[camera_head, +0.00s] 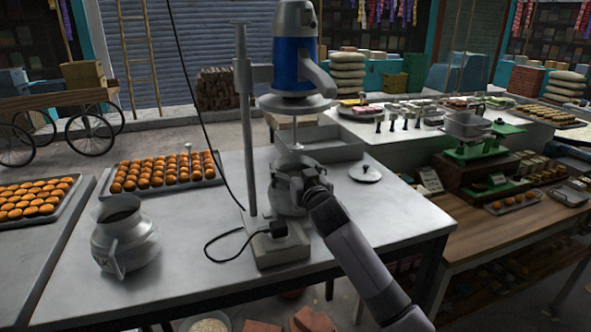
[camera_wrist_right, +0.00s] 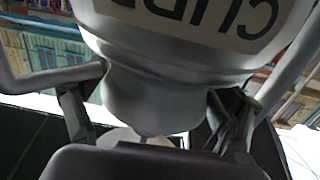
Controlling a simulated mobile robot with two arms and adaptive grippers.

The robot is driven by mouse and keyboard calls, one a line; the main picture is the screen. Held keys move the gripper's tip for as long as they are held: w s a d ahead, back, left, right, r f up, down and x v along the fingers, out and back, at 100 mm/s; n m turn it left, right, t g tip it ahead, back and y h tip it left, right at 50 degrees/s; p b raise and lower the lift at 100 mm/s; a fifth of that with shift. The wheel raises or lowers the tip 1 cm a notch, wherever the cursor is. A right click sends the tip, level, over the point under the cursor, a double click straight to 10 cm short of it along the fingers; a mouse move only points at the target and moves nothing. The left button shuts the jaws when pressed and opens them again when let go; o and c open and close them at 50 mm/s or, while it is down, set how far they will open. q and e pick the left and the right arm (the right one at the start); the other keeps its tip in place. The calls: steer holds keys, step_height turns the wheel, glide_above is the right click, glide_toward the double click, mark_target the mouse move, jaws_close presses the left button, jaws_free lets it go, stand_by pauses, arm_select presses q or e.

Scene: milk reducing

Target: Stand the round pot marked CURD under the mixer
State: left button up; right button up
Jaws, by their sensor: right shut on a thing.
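The round metal pot marked CURD (camera_head: 284,200) is under the mixer (camera_head: 293,55), below its motor head and beside its upright post. In the right wrist view the pot (camera_wrist_right: 180,60) fills the top, with part of its black lettering showing upside down. My right gripper (camera_head: 307,187) comes from the lower right and is shut on the pot. In the wrist view its fingers (camera_wrist_right: 155,112) lie on both sides of the pot's narrow part. I cannot tell whether the pot's bottom touches anything. My left gripper is not in view.
Another metal pot (camera_head: 125,238) with a handle stands at the left of the table. A tray of round orange sweets (camera_head: 166,172) lies behind it. A grey rectangular tray (camera_head: 335,149) and a small lid (camera_head: 365,173) lie near the mixer. A black cable (camera_head: 218,250) runs by the mixer base (camera_head: 282,250).

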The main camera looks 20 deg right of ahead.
steer(key=o, duration=1.6)
steer(key=shift+c, duration=0.2)
steer(key=shift+o, duration=1)
steer(key=shift+s, duration=0.1)
steer(key=shift+r, duration=0.15)
steer(key=s+b, duration=0.2)
steer(key=s, duration=1)
steer(key=shift+b, duration=0.4)
steer(key=shift+d, duration=0.1)
